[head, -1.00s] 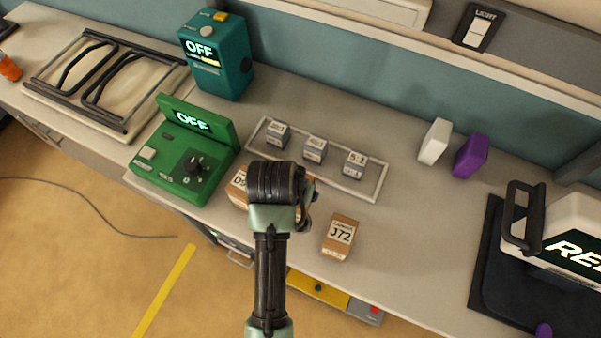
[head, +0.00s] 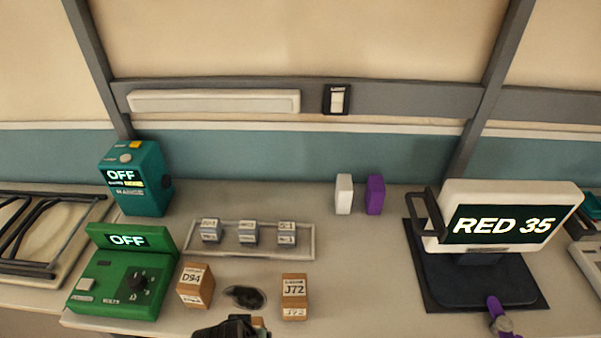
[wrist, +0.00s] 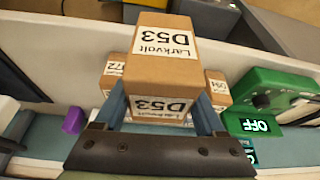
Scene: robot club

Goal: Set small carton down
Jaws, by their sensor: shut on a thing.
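The small brown carton with a white D53 label (wrist: 160,65) is between the two fingers of my gripper (wrist: 160,110) in the wrist view. My gripper is shut on it. In the head view my gripper (head: 232,328) shows only at the bottom edge, in front of the bench, and most of the carton is hidden or out of frame. Carton D94 (head: 195,287) and carton J72 (head: 294,298) stand upright on the bench, with a gap between them. In the wrist view both show partly behind the held carton. Whether the held carton touches anything cannot be told.
A dark round patch (head: 245,296) lies between the two standing cartons. Behind is a tray (head: 270,256) with several small grey blocks. A green device (head: 120,285) stands left, a RED 35 display (head: 505,218) right.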

